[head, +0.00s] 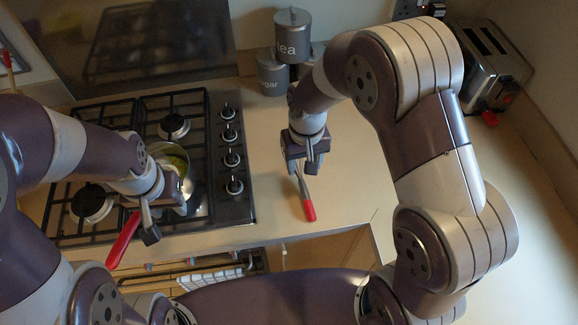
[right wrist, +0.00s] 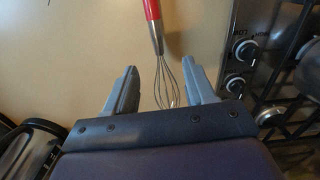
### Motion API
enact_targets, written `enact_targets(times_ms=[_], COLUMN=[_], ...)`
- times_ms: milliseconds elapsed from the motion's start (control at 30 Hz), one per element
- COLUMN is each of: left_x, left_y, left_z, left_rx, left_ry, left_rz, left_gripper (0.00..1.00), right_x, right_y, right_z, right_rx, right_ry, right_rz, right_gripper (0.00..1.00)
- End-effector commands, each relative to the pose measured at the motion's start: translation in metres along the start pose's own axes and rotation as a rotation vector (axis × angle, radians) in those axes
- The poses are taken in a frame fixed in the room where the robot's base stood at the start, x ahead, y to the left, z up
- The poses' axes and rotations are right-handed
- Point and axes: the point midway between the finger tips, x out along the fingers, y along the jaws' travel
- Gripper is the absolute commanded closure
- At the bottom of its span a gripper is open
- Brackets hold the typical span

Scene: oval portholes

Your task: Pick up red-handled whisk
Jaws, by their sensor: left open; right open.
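The red-handled whisk (head: 309,210) lies on the counter to the right of the stove. In the head view its wire end is mostly hidden under my right gripper (head: 303,168). In the right wrist view the whisk (right wrist: 153,22) has its wire loops between the two spread fingers of my right gripper (right wrist: 160,90), with the red handle pointing away beyond the fingertips. The right gripper is open and empty, above the whisk; I cannot tell the exact height. My left gripper (head: 162,218) is open, over the front of the stove beside a pan.
The pan (head: 188,180) with yellow-green contents sits on the gas stove (head: 236,212); a red handle (head: 123,240) shows beside my left gripper. Grey canisters (head: 272,75) stand at the back, and a toaster (head: 490,60) at the back right. The counter around the whisk is clear.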

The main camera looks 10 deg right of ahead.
Motion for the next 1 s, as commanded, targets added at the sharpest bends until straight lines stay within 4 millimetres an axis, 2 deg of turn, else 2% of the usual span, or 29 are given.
enact_targets(times_ms=[233, 467, 600, 733, 900, 933, 1000], left_x=[-0.013, -0.024, -0.034, -0.035, -0.034, -0.034, -0.034], left_y=[0.000, 0.000, 0.000, 0.000, 0.000, 0.000, 0.000], left_z=[-0.001, -0.003, -0.004, -0.004, -0.004, -0.004, -0.004], left_rx=[0.000, 0.000, 0.000, 0.000, 0.000, 0.000, 0.000], left_ry=[0.000, 0.000, 0.001, 0.000, 0.000, 0.000, 0.000], left_rz=[0.000, 0.000, 0.000, 0.000, 0.000, 0.000, 0.000], left_gripper=[0.58, 0.58, 0.58, 0.58, 0.58, 0.58, 0.58], right_x=[0.052, 0.080, 0.108, 0.121, 0.123, 0.123, 0.122], right_y=[0.002, 0.005, 0.008, 0.008, 0.008, 0.008, 0.008], right_z=[0.004, 0.002, -0.001, -0.001, -0.002, -0.002, -0.002], right_rx=[0.016, 0.017, 0.016, 0.016, 0.016, 0.016, 0.016], right_ry=[-0.016, -0.014, -0.015, -0.011, -0.009, -0.009, -0.009], right_rz=[0.002, 0.002, 0.002, 0.002, 0.001, 0.001, 0.001], right_gripper=[0.46, 0.46, 0.46, 0.46, 0.46, 0.49, 0.72])
